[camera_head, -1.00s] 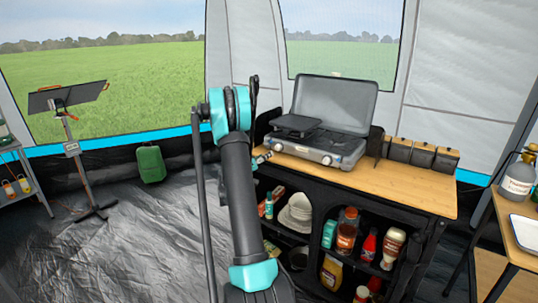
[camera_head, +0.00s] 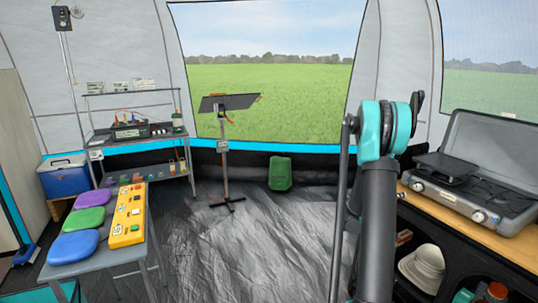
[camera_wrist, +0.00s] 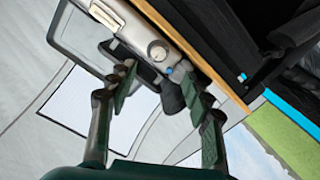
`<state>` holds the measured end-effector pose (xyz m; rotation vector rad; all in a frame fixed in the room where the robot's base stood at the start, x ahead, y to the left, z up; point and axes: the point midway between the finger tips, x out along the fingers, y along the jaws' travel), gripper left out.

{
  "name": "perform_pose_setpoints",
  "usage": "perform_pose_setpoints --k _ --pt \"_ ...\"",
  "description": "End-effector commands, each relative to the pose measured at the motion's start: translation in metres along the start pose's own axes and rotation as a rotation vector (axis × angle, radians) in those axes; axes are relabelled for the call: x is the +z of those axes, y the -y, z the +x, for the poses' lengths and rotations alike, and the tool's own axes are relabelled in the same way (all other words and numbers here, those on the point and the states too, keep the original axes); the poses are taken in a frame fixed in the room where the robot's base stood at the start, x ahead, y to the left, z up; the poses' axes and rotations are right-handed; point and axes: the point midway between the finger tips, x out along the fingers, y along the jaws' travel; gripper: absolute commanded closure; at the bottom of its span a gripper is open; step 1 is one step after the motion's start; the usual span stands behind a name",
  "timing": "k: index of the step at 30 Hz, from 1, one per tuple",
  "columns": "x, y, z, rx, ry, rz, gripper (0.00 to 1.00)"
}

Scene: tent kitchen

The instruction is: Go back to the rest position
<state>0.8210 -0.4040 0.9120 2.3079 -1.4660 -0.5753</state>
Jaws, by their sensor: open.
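My gripper (camera_wrist: 158,92) is open and empty in the wrist view, its two dark green fingers spread apart. The silver camping stove (camera_wrist: 128,28) with a control knob shows beyond the fingers, tilted in this view. I see nothing between the fingertips, and I cannot tell how far the stove is from them. In the head view my raised arm stands at the right, in front of the wooden counter edge, and hides the gripper. The stove (camera_head: 470,190) sits on the counter to the right of the arm with its lid up.
A table (camera_head: 112,258) with coloured pads and a yellow control box stands at the left. A tripod stand (camera_head: 226,150) and green canister (camera_head: 280,173) are further back. The middle floor is clear.

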Motion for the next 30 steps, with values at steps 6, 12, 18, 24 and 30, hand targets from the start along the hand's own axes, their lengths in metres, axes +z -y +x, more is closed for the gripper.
perform_pose_setpoints --k 6,12,18,24,30 --pt "0.018 -0.017 -0.071 -0.144 0.169 -0.035 0.50" --pt "0.048 -0.028 -0.142 -0.307 0.312 -0.084 0.50" --pt "0.087 -0.038 -0.221 -0.499 0.434 -0.144 0.50" --pt "0.133 -0.048 -0.305 -0.719 0.534 -0.212 0.50" --pt "0.179 -0.059 -0.386 -0.946 0.600 -0.275 0.50"
